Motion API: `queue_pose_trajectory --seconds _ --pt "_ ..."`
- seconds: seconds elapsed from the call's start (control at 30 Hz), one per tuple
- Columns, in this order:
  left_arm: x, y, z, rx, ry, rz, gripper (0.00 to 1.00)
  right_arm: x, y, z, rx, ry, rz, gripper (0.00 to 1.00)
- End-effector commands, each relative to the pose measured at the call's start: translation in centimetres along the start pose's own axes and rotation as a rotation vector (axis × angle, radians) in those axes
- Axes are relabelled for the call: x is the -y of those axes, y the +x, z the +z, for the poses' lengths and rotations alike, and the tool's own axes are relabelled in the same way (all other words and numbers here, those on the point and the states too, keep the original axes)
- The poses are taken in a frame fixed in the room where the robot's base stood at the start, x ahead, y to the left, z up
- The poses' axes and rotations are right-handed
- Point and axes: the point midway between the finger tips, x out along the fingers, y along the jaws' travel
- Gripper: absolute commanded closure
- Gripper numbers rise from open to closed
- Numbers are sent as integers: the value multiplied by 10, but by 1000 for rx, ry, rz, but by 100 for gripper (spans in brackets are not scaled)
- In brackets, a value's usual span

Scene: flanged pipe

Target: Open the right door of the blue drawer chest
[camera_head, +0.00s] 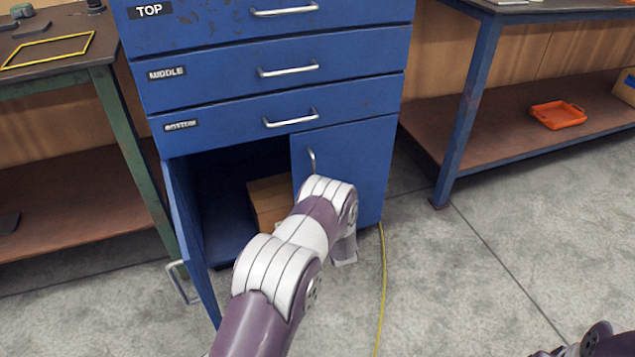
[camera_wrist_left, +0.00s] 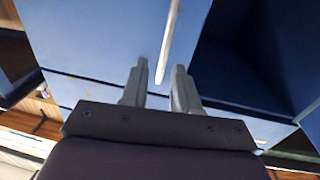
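The blue drawer chest (camera_head: 228,88) stands ahead, its three drawers shut. Its right door (camera_head: 352,150) looks closed and has a silver vertical handle (camera_head: 311,160). The left door (camera_head: 190,240) stands open. My left arm reaches to the right door; its gripper is mostly hidden behind the wrist in the head view. In the left wrist view my left gripper (camera_wrist_left: 159,85) has its two fingers apart, close to the handle (camera_wrist_left: 170,42). One end of the handle appears in the gap between the fingertips; I cannot tell whether they touch. My right gripper is not in view.
A cardboard box (camera_head: 268,198) sits inside the open left compartment. A green-legged workbench (camera_head: 118,120) stands left, a blue-framed one (camera_head: 468,100) right with an orange tray (camera_head: 558,114) on its shelf. A yellow cable (camera_head: 383,290) lies on the clear concrete floor.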

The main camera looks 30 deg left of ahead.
Motion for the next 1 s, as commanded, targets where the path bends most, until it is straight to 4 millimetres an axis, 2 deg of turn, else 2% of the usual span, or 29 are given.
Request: queue_pose_trajectory --seconds 0.03,0.1,0.3,0.57,0.6,0.7,1.0 --pt "1 13 6 -4 -3 -3 70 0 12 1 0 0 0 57" --pt "0 27 5 -3 -2 -2 70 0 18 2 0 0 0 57" --pt "0 52 2 0 0 -1 70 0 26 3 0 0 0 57" --pt "0 55 0 0 2 -1 70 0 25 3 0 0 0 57" --pt "0 55 0 0 2 -1 73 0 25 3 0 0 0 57" --pt "0 55 0 0 1 0 100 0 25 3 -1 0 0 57" --pt "-4 54 -1 -1 1 6 100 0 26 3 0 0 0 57"
